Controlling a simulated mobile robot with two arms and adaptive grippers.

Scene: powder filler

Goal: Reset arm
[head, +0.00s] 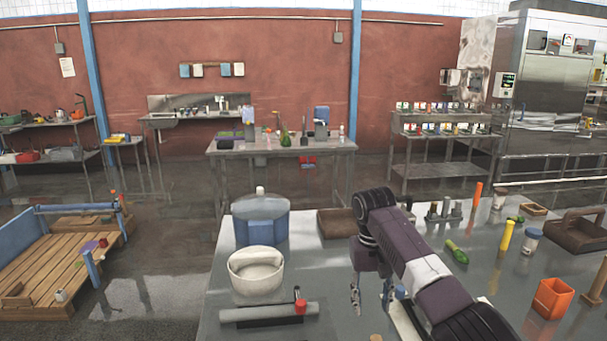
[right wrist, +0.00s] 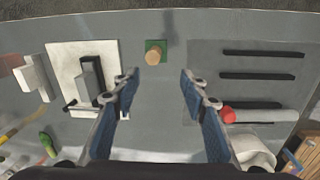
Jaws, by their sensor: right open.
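My right arm comes in from the lower right of the head view and reaches over the grey table (head: 330,270). My right gripper (head: 371,297) hangs above the table, right of a white bowl (head: 256,270). In the right wrist view its blue-padded fingers (right wrist: 160,88) are wide apart with nothing between them. Ahead of them a tan round knob (right wrist: 152,58) stands on a small green square base (right wrist: 159,46). My left gripper is not in view.
A grey roller with a red end (head: 268,313) lies before the bowl; a blue container (head: 262,222) stands behind it. A white plate (right wrist: 72,62) carries a grey fixture.

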